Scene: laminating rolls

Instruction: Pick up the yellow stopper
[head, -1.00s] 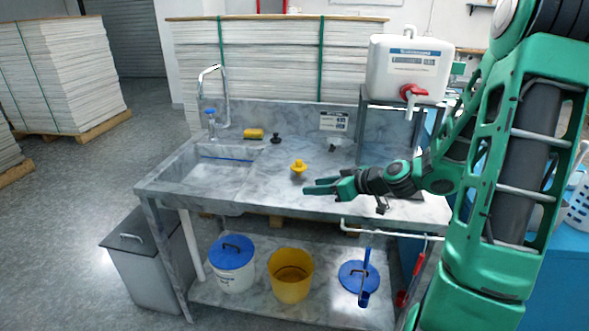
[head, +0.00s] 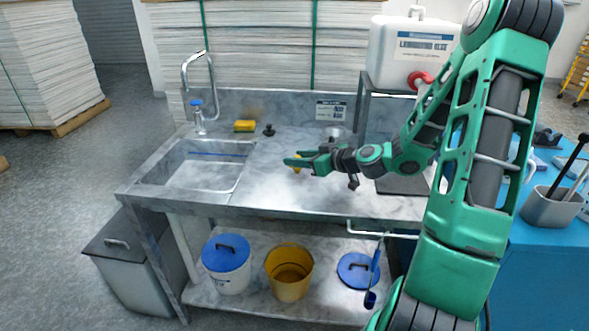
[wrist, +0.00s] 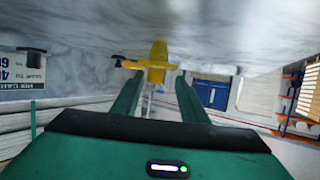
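In the wrist view the whole yellow stopper (wrist: 156,62) shows ahead, lined up with the gap between the fingertips. My gripper (wrist: 157,82) is open, one finger on each side of that gap.
The sink (head: 198,172) is at the left, with a tap (head: 212,85). A metal stand (head: 366,105) with a white canister (head: 410,50) rises at the right. The front counter is clear.

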